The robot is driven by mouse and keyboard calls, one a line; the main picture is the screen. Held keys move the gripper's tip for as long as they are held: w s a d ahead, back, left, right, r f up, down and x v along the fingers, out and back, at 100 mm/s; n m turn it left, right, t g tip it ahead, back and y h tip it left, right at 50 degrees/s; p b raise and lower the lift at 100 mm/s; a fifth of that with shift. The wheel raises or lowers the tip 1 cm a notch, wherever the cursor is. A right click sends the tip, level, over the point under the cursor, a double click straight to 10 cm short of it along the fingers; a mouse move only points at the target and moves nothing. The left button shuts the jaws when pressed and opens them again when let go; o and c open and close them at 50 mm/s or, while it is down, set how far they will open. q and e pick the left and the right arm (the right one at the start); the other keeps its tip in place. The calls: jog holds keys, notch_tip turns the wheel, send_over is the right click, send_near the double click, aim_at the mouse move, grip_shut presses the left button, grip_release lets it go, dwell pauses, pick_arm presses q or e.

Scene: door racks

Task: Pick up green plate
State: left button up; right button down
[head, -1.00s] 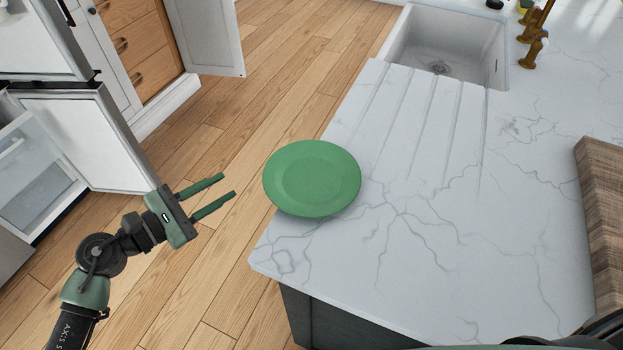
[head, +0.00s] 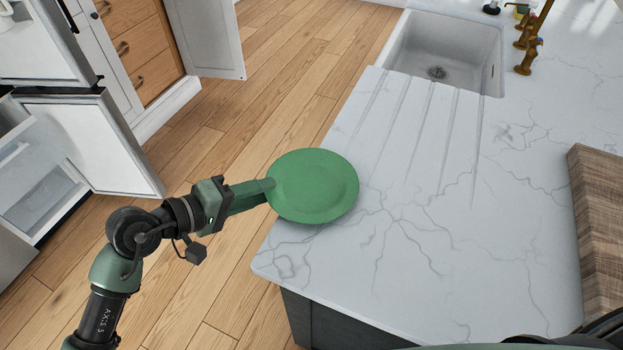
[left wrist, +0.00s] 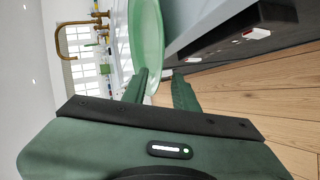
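The green plate (head: 315,186) lies at the left edge of the white marble counter, its rim overhanging the edge. My left gripper (head: 268,190) is at the plate's left rim, one finger showing over the rim in the head view. In the left wrist view the two fingers (left wrist: 162,90) stand apart, one above and one below the rim, and the plate (left wrist: 147,40) reaches in between them. A gap shows beside the lower finger, so the gripper is open. My right gripper is not in view.
The marble counter (head: 430,250) is clear around the plate. A sink (head: 445,50) with brass taps (head: 527,55) is at the back, and a wooden board (head: 598,225) at the right. An open white door (head: 90,140) and drawers (head: 140,45) stand left across the wood floor.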

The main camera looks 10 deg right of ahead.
pick_arm(q)
jog(key=shift+w+d+f, duration=0.15)
jog(key=shift+d, duration=0.15)
jog(key=shift+a, duration=0.1)
grip_shut()
dwell(1.1)
